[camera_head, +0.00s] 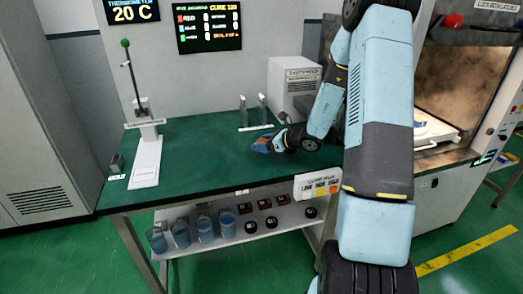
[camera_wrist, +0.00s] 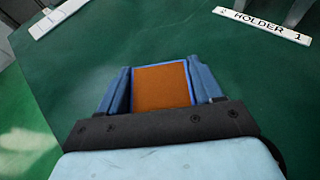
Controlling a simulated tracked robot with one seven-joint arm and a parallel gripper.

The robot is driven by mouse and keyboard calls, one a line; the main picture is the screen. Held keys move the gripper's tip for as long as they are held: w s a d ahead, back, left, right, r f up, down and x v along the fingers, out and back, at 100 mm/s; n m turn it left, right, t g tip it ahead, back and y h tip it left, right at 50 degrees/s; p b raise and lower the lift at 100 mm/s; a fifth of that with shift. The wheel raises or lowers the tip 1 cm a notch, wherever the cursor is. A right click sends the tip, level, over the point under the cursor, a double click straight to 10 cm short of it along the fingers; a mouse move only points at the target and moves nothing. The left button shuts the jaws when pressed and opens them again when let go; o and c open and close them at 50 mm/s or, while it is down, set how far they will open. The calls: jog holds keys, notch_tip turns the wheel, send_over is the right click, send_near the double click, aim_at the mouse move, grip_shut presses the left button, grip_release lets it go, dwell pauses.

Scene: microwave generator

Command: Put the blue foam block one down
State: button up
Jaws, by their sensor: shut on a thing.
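My gripper (camera_head: 268,144) is over the green table (camera_head: 200,150), shut on the blue foam block (camera_wrist: 160,66). In the wrist view my gripper (camera_wrist: 162,88) has one finger on each side of the block. The block shows a large orange-brown face with a thin blue rim. In the head view the block (camera_head: 261,145) is small and partly covered by the fingers. I cannot tell whether its underside touches the table.
A two-post holder (camera_head: 252,113) stands behind my gripper; its "HOLDER 1" label (camera_wrist: 262,25) shows in the wrist view. A lever stand (camera_head: 147,150) is at the left. A grey box (camera_head: 294,83) stands behind. The table between stand and gripper is clear.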

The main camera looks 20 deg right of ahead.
jog(key=shift+f, duration=1.5)
jog(key=shift+f, duration=0.1)
jog(key=o, duration=1)
